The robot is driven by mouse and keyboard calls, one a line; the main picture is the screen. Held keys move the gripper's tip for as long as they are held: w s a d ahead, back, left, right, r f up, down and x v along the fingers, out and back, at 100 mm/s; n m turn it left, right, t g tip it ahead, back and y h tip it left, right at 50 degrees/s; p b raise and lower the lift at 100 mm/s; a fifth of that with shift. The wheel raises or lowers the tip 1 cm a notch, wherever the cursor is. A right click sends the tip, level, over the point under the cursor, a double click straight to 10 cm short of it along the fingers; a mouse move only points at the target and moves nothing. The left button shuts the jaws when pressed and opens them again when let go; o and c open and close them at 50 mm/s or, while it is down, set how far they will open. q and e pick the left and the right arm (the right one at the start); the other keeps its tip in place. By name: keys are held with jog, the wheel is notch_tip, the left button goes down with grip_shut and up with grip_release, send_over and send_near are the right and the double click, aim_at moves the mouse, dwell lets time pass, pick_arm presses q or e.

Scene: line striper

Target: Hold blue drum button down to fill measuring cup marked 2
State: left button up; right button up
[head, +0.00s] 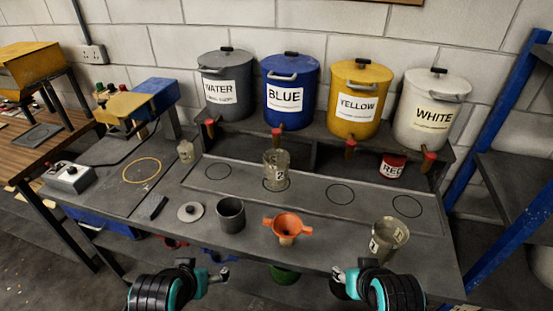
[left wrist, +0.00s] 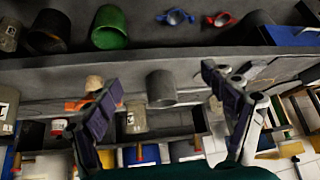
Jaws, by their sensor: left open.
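The blue drum (head: 290,95), labelled BLUE, stands on the back shelf with a red button (head: 277,132) on the tap below it. A clear measuring cup (head: 277,165) with a label stands upright under that tap on a ringed spot; its mark is too small to read surely. A second labelled cup (head: 388,238) stands at the front right. My left gripper (head: 219,277) is low in front of the bench, open and empty; its spread fingers show in the left wrist view (left wrist: 165,110). My right gripper (head: 342,277) is also at the front edge, its fingers too small to judge.
Grey WATER (head: 226,95), YELLOW (head: 358,105) and WHITE (head: 432,105) drums flank the blue one. An orange funnel (head: 287,226), grey pot (head: 231,214) and lid (head: 191,212) stand along the bench front. A RED tin (head: 393,166) sits by the shelf. Blue posts rise at the right.

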pick_arm(q)
grip_shut()
dwell(1.2)
